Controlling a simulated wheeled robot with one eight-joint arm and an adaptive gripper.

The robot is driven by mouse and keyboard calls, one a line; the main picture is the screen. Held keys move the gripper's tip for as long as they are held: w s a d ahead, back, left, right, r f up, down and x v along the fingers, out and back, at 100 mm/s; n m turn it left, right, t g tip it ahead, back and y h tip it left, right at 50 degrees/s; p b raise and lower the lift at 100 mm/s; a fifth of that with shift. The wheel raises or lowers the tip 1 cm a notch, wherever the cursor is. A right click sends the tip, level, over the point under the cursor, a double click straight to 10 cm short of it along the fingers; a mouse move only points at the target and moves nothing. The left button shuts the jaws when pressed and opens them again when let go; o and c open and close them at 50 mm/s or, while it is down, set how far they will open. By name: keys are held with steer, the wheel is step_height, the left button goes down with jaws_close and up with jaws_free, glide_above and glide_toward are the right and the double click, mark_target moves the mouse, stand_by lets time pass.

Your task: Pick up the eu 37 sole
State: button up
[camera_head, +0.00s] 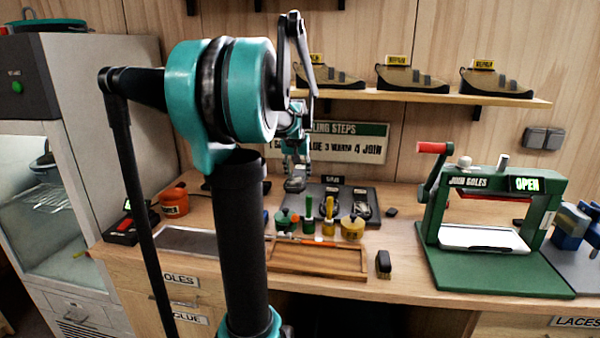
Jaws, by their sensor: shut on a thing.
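My gripper (297,172) hangs above the back of the workbench, in front of the sign. It is shut on a small dark grey, sole-like piece (295,185), held at the fingertips. The piece is partly hidden by the fingers, and no size mark on it can be read. Behind and to the right, a dark mat (346,190) lies on the bench with two dark soles, one at the middle (332,205) and one to its right (361,206). A small label at the mat's back is too small to read surely.
Pots and brushes (310,222) stand behind a wooden tray (318,260). A green sole press (492,215) marked OPEN stands at right. A shelf (430,97) holds several shoes. An orange pot (174,202) is at left. My arm hides part of the bench.

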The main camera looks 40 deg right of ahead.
mark_target(290, 190)
steer(key=s+a, duration=0.2)
steer(key=a, duration=0.1)
steer(key=s+a, duration=0.3)
steer(key=a, duration=0.1)
steer(key=s+a, duration=0.3)
steer(key=shift+s+a, duration=0.2)
steer(key=shift+a, duration=0.1)
steer(key=shift+s+a, duration=0.2)
steer(key=shift+s, duration=0.05)
